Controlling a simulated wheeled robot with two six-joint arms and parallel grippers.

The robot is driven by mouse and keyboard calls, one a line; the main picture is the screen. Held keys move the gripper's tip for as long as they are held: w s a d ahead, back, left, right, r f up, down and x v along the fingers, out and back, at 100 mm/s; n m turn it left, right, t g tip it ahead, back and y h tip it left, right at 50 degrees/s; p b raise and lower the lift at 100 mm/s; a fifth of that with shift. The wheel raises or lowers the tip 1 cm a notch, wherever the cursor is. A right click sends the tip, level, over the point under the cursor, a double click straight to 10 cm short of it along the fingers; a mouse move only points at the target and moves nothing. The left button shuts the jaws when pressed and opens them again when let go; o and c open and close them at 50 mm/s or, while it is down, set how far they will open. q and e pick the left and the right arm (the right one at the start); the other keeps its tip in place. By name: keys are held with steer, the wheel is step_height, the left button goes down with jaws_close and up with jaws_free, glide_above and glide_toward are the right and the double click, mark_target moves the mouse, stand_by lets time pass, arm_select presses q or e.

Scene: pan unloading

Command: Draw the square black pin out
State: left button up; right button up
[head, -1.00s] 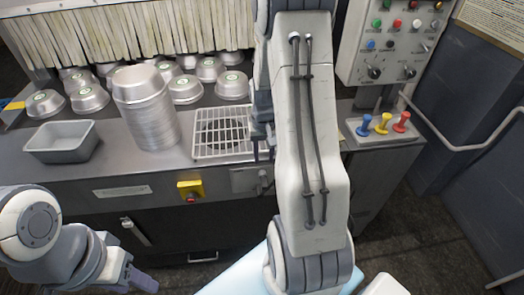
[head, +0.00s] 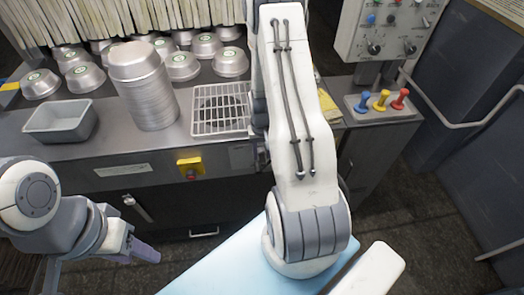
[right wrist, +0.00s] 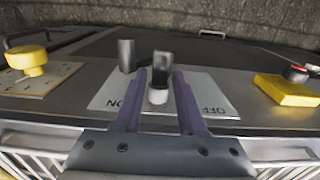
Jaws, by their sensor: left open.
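In the right wrist view a black, square-looking pin (right wrist: 161,66) stands on a plate (right wrist: 203,98) marked ON and OFF, with a short whitish piece (right wrist: 158,96) below it. My right gripper (right wrist: 162,76) is open, its two purple fingers on either side of the pin, with a gap seen at the right. A dark grey round post (right wrist: 126,55) stands just left of the fingers. In the head view my right arm hides the pin and most of the right gripper. My left gripper (head: 146,253) is at the lower left, away from the counter, open and empty.
A yellow box with a red button (right wrist: 286,90) is right of the plate, and a yellow knob (right wrist: 27,60) is left. On the counter are a wire rack (head: 220,128), stacked pans (head: 147,90), a grey tin (head: 60,134) and coloured pegs (head: 381,99).

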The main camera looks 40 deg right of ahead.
jaws_close()
steer(key=shift+s+a, duration=0.35)
steer(key=shift+s, duration=0.25)
stand_by(0.5)
steer(key=shift+s+a, duration=0.45)
steer(key=shift+s, duration=0.3)
steer(key=shift+s+a, duration=0.45)
steer(key=shift+s, duration=0.3)
step_height(320, 180, up, 7)
steer(key=p, duration=0.6)
